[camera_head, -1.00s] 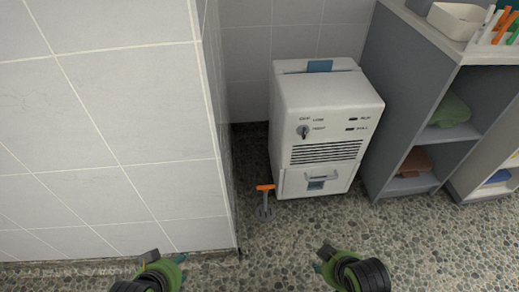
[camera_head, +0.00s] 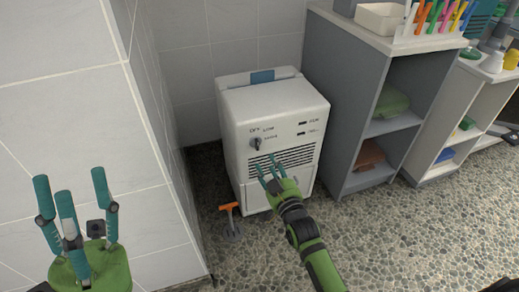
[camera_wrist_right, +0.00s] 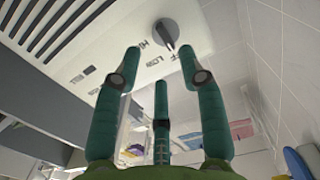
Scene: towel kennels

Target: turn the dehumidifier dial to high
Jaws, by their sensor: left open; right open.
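The white dehumidifier (camera_head: 250,108) stands on the floor in the corner. Its small dark dial (camera_head: 257,143) is on the upper left of the front, with OFF and LOW printed near it. The dial (camera_wrist_right: 165,33) is also at the top of the right wrist view, beyond the fingertips; I cannot tell its exact setting. My right gripper (camera_head: 268,166) is open and empty in front of the vent slats, just below the dial. Its spread fingers (camera_wrist_right: 160,60) appear apart from the dial. My left gripper (camera_head: 71,187) is open and empty at lower left, away from the dehumidifier.
A tiled wall (camera_head: 60,110) juts out at left. An orange-handled tool (camera_head: 230,215) stands by the dehumidifier's lower left. A grey shelf unit (camera_head: 335,105) with folded towels stands close on the right. The pebbled floor (camera_head: 410,235) is open at front right.

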